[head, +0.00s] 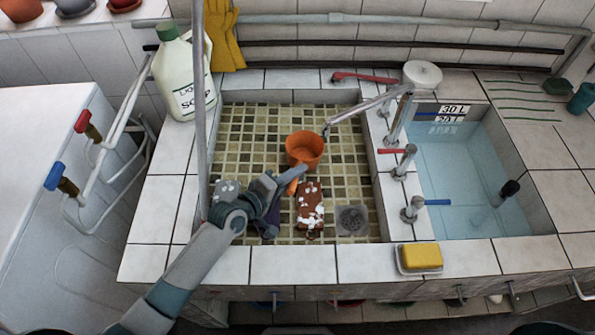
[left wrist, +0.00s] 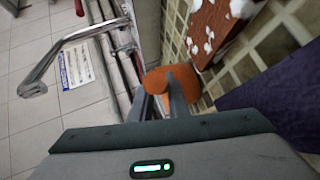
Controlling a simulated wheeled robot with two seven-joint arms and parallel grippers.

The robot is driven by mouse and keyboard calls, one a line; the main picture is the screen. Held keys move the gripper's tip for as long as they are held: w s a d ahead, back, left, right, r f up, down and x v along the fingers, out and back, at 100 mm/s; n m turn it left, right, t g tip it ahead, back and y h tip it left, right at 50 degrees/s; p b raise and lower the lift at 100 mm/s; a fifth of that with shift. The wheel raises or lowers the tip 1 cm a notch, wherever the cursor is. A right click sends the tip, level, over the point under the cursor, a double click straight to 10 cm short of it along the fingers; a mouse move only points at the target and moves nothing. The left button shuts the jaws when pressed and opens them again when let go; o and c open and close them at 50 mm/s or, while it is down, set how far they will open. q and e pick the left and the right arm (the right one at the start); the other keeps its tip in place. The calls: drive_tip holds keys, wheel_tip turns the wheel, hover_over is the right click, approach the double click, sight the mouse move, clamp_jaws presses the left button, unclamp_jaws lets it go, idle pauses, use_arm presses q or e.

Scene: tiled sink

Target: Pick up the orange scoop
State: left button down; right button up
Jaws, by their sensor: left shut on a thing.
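The orange scoop (head: 304,148) is in the left tiled basin in the head view, its round cup upper and its handle (head: 295,186) pointing down toward my arm. My left gripper (head: 284,182) is at the handle and shut on it. In the left wrist view the orange scoop (left wrist: 156,80) shows at the fingertips of my left gripper (left wrist: 172,88), partly hidden by the fingers. I cannot tell whether the scoop touches the basin floor. My right gripper is not in view.
A brown block with white patches (head: 311,203) lies right of the gripper, near the drain (head: 352,220). A spout (head: 360,105) reaches over the basin. A soap bottle (head: 183,78) stands at the back left corner. A water-filled basin (head: 455,175) and yellow sponge (head: 421,255) are at right.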

use_arm(q)
drive_tip(key=r, duration=0.4)
drive_tip(key=shift+s+d+r, duration=0.1)
drive_tip(key=shift+s+d, duration=0.2)
drive_tip(key=shift+d, duration=0.05)
drive_tip(key=s+d+r+b, duration=0.1)
drive_tip(key=s+d+r, duration=0.5)
drive_tip(key=s+d, duration=0.1)
drive_tip(key=shift+s+r+b, duration=0.25)
drive_tip(key=shift+s+b, duration=0.15)
drive_tip(key=shift+s, duration=0.25)
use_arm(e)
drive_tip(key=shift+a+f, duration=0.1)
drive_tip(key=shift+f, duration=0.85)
use_arm(q)
drive_tip(key=shift+w+a, duration=0.1)
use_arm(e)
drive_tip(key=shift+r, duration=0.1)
